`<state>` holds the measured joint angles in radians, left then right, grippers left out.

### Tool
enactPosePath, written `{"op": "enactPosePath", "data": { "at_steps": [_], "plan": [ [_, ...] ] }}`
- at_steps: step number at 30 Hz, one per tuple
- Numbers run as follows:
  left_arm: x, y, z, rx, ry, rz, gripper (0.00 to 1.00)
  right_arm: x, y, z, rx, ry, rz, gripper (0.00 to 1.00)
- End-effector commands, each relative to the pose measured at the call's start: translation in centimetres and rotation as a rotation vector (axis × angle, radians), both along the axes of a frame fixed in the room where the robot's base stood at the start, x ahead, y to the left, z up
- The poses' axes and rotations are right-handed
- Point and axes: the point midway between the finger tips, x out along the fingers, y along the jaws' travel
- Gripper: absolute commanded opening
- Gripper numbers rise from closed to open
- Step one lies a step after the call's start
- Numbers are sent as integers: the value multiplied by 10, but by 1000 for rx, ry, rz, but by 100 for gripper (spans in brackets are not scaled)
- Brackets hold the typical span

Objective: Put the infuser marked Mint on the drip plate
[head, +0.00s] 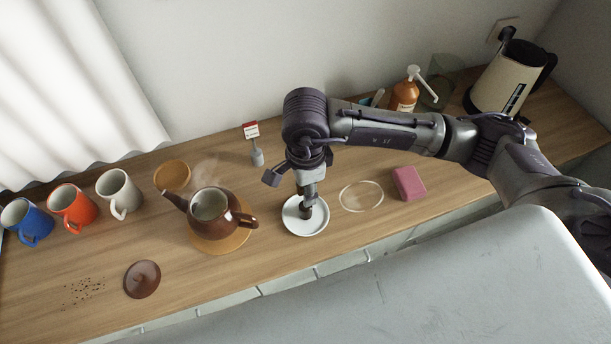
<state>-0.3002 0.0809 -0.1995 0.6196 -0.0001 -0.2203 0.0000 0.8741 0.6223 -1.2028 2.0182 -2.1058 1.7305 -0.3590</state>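A white drip plate (292,222) lies on the counter, right of the teapot. My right gripper (299,176) is above this plate, pointing down. Its fingers look spread apart. A dark brownish piece, apparently an infuser (306,212), stands about upright on the plate below the gripper; its upper part is largely hidden and I read no mark on it. Another small grey infuser (257,157) with a red and white tag stands near the wall; its lettering is too small to read. My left gripper is not in view.
A brown teapot (209,214) stands open on a round mat, its lid (142,279) apart. Several mugs (73,206) are at left. A clear ring (361,196) and a pink block (409,183) lie right of the plate. A pump bottle (404,96) and kettle (503,78) stand behind.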

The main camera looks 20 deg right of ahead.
Motion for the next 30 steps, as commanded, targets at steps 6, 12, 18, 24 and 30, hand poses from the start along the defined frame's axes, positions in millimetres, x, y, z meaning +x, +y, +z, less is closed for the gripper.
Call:
{"op": "enactPosePath", "data": {
  "at_steps": [6,12,18,24,30],
  "plan": [
    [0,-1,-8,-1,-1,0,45,1,1,32,3,-7,3,38],
    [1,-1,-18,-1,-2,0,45,1,1,77,3,-6,1,38],
    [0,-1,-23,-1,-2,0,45,1,0,109,1,-4,0,38],
    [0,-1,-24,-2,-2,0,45,0,0,122,1,-1,0,38],
    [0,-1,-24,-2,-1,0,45,0,0,122,0,0,0,38]
  ]
}}
